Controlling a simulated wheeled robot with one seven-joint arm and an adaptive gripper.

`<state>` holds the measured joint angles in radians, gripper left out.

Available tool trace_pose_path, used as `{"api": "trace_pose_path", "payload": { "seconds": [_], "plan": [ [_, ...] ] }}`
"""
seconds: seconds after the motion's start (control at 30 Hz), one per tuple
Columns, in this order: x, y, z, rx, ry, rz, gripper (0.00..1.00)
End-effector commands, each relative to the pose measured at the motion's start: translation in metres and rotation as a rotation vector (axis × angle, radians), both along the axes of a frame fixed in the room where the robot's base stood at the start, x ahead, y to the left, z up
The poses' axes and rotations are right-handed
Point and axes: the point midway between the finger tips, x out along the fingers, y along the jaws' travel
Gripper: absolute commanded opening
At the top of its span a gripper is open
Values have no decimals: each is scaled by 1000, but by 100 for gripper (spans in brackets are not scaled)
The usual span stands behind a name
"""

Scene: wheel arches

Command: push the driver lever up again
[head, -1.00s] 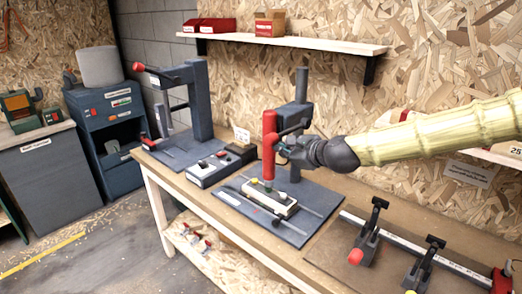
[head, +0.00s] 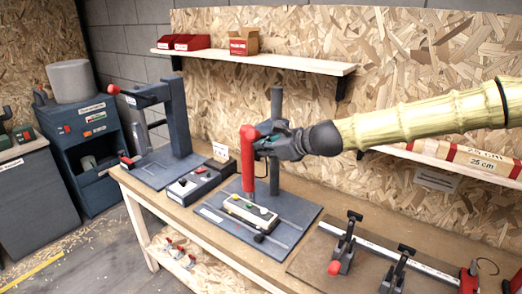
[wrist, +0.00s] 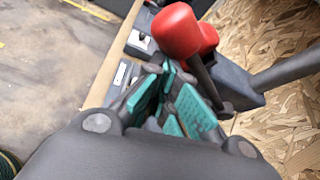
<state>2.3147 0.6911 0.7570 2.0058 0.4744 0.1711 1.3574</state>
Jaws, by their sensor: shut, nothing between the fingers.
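The red driver (head: 248,158) stands upright on its dark post (head: 276,105), above a fixture (head: 250,214) on a dark baseplate (head: 290,240). My gripper (head: 268,138) is just right of the driver's upper part, with its fingers together and nothing held. In the wrist view, the closed teal-padded fingers (wrist: 178,105) are below the driver's rounded red end (wrist: 180,32). A dark rod (wrist: 205,82) runs down from the red part behind the fingers; it may be the lever. I cannot tell whether the fingers touch it.
A dark control box (head: 194,183) and a second press frame (head: 172,115) stand to the left. Toggle clamps (head: 345,240) on a rail are at right front. A shelf (head: 290,64) with red boxes hangs above. The floor at left is clear.

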Motion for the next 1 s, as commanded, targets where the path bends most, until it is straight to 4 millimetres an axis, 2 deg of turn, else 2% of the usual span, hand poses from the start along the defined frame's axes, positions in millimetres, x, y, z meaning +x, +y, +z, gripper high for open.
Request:
{"api": "trace_pose_path", "payload": {
  "seconds": [0.6,0.77,1.0],
  "plan": [
    [2,0,5,2,-7,-1,0],
    [2,-2,-7,1,-5,-1,0],
    [2,-6,-37,1,0,1,0]
  ]
}}
